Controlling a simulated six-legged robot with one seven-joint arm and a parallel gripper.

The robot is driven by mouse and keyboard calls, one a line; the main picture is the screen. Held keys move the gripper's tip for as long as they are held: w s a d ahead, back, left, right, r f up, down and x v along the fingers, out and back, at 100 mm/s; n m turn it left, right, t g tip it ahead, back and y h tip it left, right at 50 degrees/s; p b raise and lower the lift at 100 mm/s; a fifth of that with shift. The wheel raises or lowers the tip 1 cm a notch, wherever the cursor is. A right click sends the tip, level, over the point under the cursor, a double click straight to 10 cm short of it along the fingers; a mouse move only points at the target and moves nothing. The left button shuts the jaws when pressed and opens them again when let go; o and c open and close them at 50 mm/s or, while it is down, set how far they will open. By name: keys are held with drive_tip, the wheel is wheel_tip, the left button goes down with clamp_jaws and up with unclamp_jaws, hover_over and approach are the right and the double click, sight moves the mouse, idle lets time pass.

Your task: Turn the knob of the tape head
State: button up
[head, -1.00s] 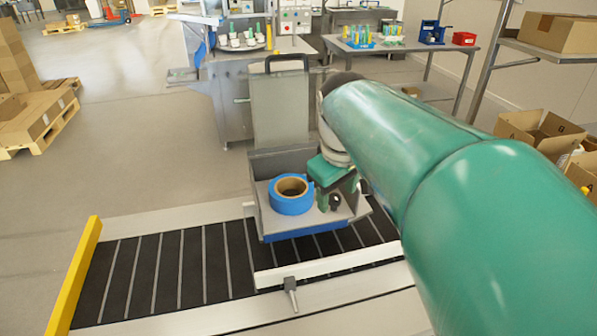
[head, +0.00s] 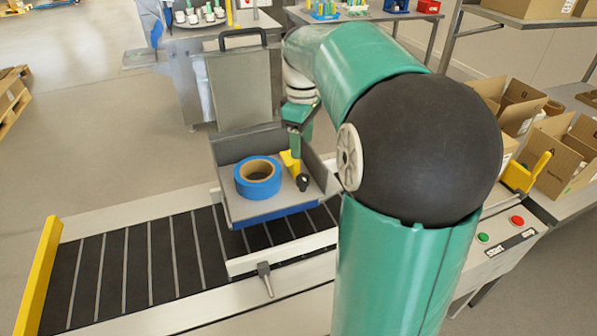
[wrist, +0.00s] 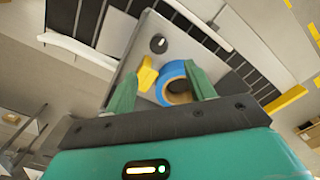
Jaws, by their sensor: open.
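The tape head is an open grey box (head: 230,208) with a raised lid, set over the conveyor. A blue tape roll (head: 258,178) lies in it; a yellow part (head: 291,166) and a small black knob (head: 303,183) are to its right. My gripper (head: 295,148) is above and behind the knob, near the yellow part. In the wrist view, my open gripper (wrist: 160,68) has its green fingers apart. The yellow part (wrist: 147,75) and tape roll (wrist: 176,84) appear between them. The round knob (wrist: 158,44) lies beyond the fingertips, apart from both.
The raised grey lid (head: 238,85) stands behind the box. The slatted conveyor (head: 130,262) runs beneath, with a yellow end bar (head: 38,275) at left. A start/stop panel (head: 505,237) and open cartons (head: 565,155) are at right.

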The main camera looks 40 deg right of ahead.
sight(303, 177)
wheel_tip(303, 177, down, 11)
drive_tip(key=shift+s+d+r, duration=0.1)
drive_tip(key=shift+r, duration=0.05)
drive_tip(key=c, duration=1)
